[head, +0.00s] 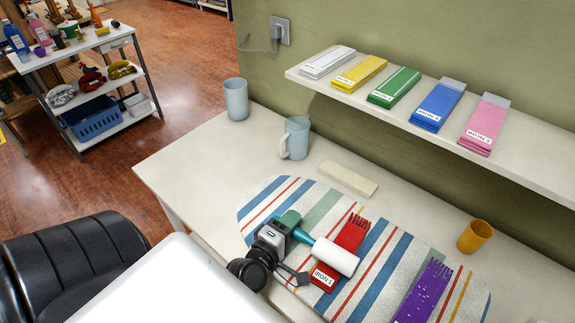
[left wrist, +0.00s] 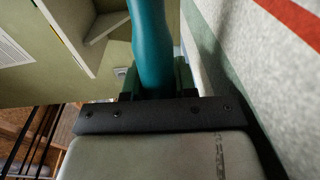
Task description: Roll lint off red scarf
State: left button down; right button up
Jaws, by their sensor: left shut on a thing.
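The red scarf (head: 350,236) lies folded on the striped ironing board (head: 290,190), fringe toward the back, with a white label at its near end. My left gripper (head: 291,226) is shut on the teal handle of a lint roller (head: 336,257). The roller's white head overlaps the middle of the red scarf in the head view; I cannot tell whether it touches. The teal handle also shows between the fingers in the left wrist view (left wrist: 150,45). No lint can be made out on the visible red cloth. My right gripper is not in view.
A purple scarf (head: 422,293) with white specks lies to the right on the board. A yellow cup (head: 475,237), a grey-blue mug (head: 295,138), another cup (head: 236,99) and a pale flat block (head: 347,179) stand around it. A wall shelf (head: 420,128) with several folded labelled cloths overhangs the back.

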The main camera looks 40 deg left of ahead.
pick_arm(q)
jog(key=shift+w+a+p, duration=0.15)
jog(key=shift+w+p, duration=0.3)
jog(key=shift+w, duration=3)
jog(key=shift+w+a, duration=0.15)
jog(key=shift+w, duration=2.55)
jog(key=shift+r, duration=0.1)
notch_tip(320, 180, up, 8)
jog(key=p, duration=0.7)
jog(key=shift+p, duration=0.35)
